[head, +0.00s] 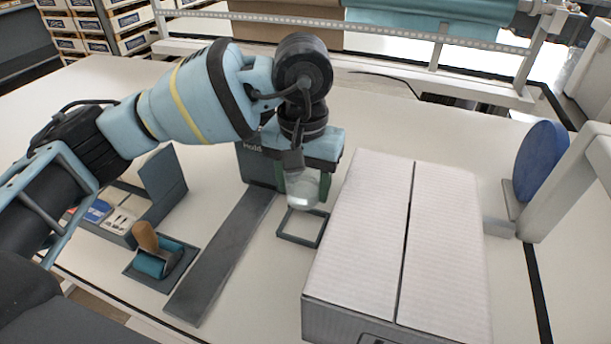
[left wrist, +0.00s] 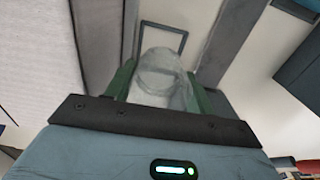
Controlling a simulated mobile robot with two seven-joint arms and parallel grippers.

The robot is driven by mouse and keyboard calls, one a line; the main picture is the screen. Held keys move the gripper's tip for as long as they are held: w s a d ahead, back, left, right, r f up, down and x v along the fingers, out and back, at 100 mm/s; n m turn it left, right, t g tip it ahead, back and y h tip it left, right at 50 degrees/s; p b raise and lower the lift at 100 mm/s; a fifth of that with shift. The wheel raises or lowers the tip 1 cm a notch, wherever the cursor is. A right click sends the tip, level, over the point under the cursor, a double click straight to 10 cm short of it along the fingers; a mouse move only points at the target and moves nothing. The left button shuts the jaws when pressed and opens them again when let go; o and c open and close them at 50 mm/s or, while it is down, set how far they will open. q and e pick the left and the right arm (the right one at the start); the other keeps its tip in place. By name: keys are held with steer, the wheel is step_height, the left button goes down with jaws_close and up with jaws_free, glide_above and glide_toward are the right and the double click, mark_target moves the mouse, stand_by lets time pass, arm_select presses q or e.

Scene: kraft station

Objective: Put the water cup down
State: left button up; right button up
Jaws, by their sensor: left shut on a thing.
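The clear water cup (head: 302,191) is between the fingers of my left gripper (head: 304,184), which is shut on it. In the left wrist view the cup (left wrist: 158,76) sits between the two green fingers of my left gripper (left wrist: 163,88). A dark square frame (head: 322,230) lies on the table just in front of the cup in the head view. It also shows beyond the cup in the left wrist view (left wrist: 182,45). The cup appears to be above the table, but its exact height and any water inside are hard to tell. My right gripper is out of view.
A large closed white box (head: 380,220) stands close to the right of the frame. A grey strip (head: 222,262) lies to its left. A wooden-handled roller (head: 147,240) rests in a small tray (head: 133,277). A dark box marked "Hold" (head: 255,168) stands behind.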

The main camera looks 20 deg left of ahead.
mark_target(303, 228)
arm_select(q)
steer(key=shift+f, duration=0.35)
steer(key=shift+f+b, duration=0.5)
steer(key=shift+f, duration=0.9)
steer(key=shift+f+b, duration=0.5)
steer(key=shift+f, duration=1.2)
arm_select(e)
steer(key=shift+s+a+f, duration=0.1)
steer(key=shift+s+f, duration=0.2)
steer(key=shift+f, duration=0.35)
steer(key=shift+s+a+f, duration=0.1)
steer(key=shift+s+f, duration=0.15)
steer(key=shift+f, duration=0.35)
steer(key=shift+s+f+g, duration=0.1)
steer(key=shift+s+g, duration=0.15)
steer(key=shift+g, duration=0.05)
arm_select(q)
steer(key=shift+f, duration=0.25)
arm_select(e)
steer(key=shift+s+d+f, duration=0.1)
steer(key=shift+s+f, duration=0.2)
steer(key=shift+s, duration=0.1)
arm_select(q)
steer(key=shift+s+f+b, duration=0.1)
steer(key=shift+f+b, duration=0.25)
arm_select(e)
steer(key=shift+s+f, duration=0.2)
